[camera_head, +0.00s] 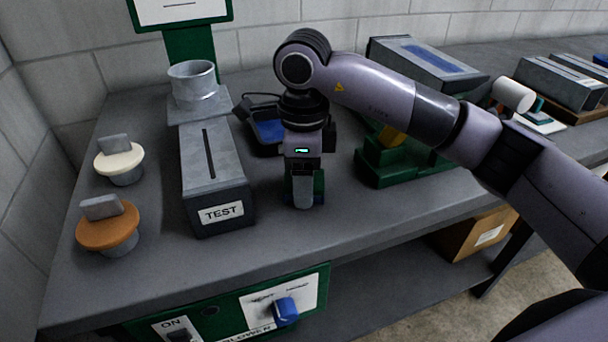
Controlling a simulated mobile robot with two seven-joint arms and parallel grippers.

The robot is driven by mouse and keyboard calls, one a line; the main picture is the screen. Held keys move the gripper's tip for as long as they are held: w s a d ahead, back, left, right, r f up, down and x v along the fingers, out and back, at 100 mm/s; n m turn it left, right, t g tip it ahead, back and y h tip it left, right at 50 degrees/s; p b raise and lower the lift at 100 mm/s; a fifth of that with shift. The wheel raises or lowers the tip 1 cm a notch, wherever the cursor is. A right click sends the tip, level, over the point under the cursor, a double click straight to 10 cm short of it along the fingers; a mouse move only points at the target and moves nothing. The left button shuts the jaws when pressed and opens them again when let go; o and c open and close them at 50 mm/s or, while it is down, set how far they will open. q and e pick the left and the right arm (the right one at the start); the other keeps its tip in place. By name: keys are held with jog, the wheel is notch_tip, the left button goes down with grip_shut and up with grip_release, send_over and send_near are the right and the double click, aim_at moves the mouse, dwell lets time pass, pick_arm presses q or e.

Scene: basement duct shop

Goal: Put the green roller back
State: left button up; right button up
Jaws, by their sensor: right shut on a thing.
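My right gripper (304,193) points down over the middle of the bench, in front of a dark tray with blue in it. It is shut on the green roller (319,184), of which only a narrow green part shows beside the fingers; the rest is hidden. I cannot tell whether the roller touches the bench. A green stand (390,172) with a yellow part (392,135) is to the right of the gripper, partly covered by my right arm. My left gripper is not in view.
A grey box labelled TEST (220,190) stands left of the gripper, with a metal collar (193,82) behind it. Cream (119,162) and orange (107,230) knobbed caps are at far left. A white roller (512,95) lies at right. The bench front (330,225) is clear.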

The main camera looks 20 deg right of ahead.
jog(key=shift+f, duration=0.1)
jog(key=o, duration=0.9)
jog(key=shift+o, duration=0.2)
jog(key=shift+r, duration=0.2)
notch_tip(320, 180, up, 10)
jog(key=shift+r+p, duration=0.2)
jog(key=shift+p, duration=0.25)
jog(key=shift+r, duration=0.75)
